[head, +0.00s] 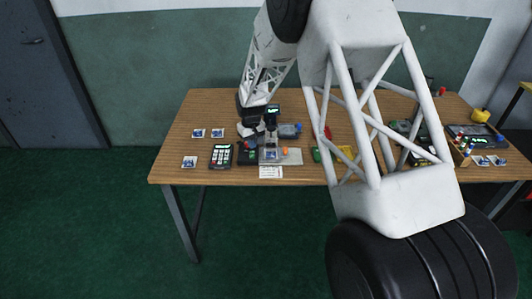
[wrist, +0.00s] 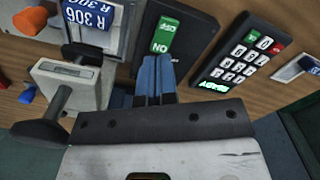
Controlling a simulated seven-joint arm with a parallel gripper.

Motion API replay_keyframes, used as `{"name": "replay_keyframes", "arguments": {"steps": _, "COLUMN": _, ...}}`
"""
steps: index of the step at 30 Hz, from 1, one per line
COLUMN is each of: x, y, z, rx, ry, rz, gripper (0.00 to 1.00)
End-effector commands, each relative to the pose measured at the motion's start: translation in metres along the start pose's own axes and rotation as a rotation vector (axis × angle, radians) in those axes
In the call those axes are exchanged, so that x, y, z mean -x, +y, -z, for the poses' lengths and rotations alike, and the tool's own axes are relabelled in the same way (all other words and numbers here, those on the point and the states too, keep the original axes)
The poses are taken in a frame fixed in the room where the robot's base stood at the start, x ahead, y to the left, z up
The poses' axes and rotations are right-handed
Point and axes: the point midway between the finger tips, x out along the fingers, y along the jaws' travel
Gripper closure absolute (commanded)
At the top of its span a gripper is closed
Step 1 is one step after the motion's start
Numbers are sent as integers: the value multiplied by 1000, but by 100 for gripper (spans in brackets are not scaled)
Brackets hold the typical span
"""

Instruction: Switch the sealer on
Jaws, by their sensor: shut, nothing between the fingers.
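The sealer's green rocker switch (wrist: 165,33), marked OFF and ON, sits on a dark panel (wrist: 195,38) in the wrist view. Its ON end faces my fingers. My gripper (wrist: 157,62) is shut and empty, its blue fingertips right by the ON end. I cannot tell whether they touch it or which way the rocker is set. Beside the panel, the sealer holds a card marked R 306 (wrist: 88,14).
A keypad terminal (wrist: 240,52) with a lit green display stands close on the right in the wrist view. A pale block (wrist: 72,82) with dark knobs and an orange knob (wrist: 30,20) are on the left. The table's (head: 170,170) left front is mostly clear.

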Motion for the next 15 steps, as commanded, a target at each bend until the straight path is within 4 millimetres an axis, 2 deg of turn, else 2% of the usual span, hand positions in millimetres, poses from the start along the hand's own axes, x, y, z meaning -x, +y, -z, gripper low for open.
{"name": "replay_keyframes", "arguments": {"steps": 15, "x": 29, "y": 0, "z": 0, "rx": 0, "ry": 0, "rz": 0, "gripper": 100}}
